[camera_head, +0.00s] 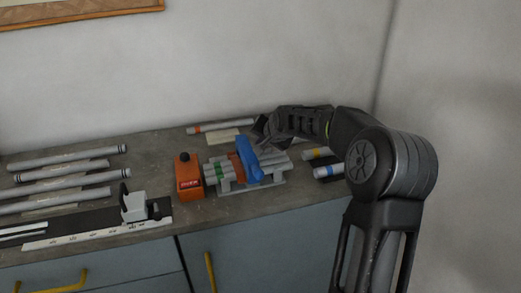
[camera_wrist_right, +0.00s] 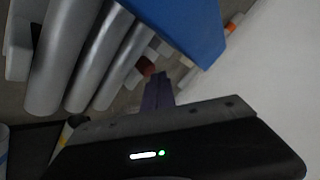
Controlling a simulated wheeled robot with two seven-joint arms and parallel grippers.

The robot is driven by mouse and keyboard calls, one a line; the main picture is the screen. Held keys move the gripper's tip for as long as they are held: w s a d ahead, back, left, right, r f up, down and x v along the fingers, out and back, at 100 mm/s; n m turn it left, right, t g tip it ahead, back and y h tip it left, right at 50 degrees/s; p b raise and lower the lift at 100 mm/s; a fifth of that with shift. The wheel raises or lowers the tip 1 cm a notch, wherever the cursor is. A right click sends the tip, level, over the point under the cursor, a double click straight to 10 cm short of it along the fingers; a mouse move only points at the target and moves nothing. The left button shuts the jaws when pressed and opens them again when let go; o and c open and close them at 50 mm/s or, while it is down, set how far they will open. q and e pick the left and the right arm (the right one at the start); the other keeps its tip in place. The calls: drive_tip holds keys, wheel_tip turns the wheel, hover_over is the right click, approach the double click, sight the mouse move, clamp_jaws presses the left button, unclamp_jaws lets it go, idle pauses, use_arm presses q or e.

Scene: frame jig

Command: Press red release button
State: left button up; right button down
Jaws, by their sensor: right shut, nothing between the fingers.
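A grey frame jig (camera_head: 250,187) stands on the bench and holds several grey tubes (camera_head: 217,173), with a blue bar (camera_head: 248,158) across them. The blue bar also shows in the wrist view (camera_wrist_right: 185,22). A small dark red part (camera_wrist_right: 146,66) shows beside the tubes there; I cannot tell whether it is the release button. My right gripper (camera_head: 262,132) is behind and above the jig, close to the blue bar. Its shut fingers (camera_wrist_right: 158,85) point toward the red part; contact cannot be told. My left gripper is out of view.
An orange box (camera_head: 189,183) with a black knob stands left of the jig. Loose tubes (camera_head: 67,160) lie at the left, and a black-and-white fixture (camera_head: 134,207) is in front. More tubes (camera_head: 328,171) lie right of the jig. Walls close off the back and right.

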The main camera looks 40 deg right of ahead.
drive_tip(key=shift+s+f+b, duration=0.1)
drive_tip(key=shift+f+b, duration=0.55)
drive_tip(key=shift+f, duration=0.1)
idle(0.9)
drive_tip(key=shift+r, duration=0.1)
drive_tip(key=shift+r+p, duration=0.55)
drive_tip(key=shift+r, duration=0.35)
drive_tip(key=shift+r+p, duration=1.55)
drive_tip(key=shift+r, duration=1.05)
drive_tip(key=shift+f, duration=0.1)
